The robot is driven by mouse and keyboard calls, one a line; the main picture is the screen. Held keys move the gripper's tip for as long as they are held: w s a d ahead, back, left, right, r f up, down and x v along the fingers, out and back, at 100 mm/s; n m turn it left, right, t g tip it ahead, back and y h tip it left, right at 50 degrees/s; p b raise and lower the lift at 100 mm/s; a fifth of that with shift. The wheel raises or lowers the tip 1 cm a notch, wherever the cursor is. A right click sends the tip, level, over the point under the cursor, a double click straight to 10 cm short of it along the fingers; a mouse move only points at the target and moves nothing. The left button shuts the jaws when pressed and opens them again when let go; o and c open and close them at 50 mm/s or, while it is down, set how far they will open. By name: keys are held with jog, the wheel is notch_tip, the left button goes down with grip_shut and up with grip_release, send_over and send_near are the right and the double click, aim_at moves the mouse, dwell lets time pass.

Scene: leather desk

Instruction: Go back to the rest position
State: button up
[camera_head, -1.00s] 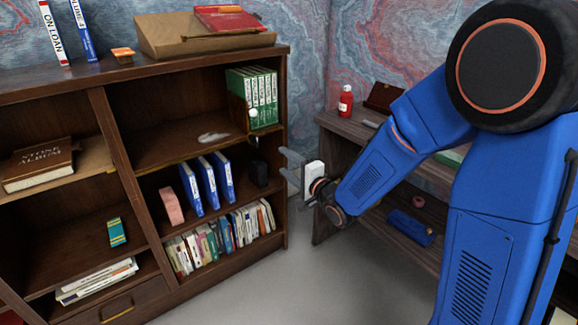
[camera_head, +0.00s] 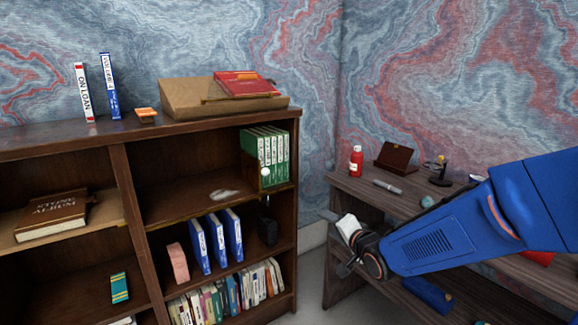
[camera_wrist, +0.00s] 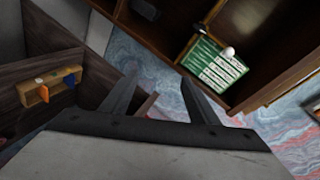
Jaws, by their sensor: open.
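My gripper (camera_head: 336,242) is at the end of my blue arm, in front of the gap between the bookshelf (camera_head: 218,112) and the dark wooden desk (camera_head: 345,182). In the wrist view my gripper (camera_wrist: 157,92) has its two fingers spread apart with nothing between them. Beyond the fingers in the wrist view are the green books (camera_wrist: 212,64) on their shelf, seen at a slant. No object is held.
The bookshelf holds green binders (camera_head: 265,157), blue books (camera_head: 217,240) and a brown album (camera_head: 52,214). A red bottle (camera_head: 356,162), an open dark box (camera_head: 394,158) and a small black stand (camera_head: 440,172) are on the desk. A blue item (camera_head: 428,294) lies below.

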jog(key=s+d+n+g+h, duration=0.3)
jog(key=s+d, duration=0.4)
jog(key=s, duration=0.4)
jog(key=s+d+n+g+h, duration=0.2)
jog(key=s+d+n+g, duration=0.1)
jog(key=s+d, duration=0.65)
jog(key=s+n+g, duration=0.2)
jog(key=s+g, duration=0.1)
jog(key=s, duration=1.1)
jog(key=shift+s+a+n, duration=0.15)
jog(key=shift+s+n, duration=0.15)
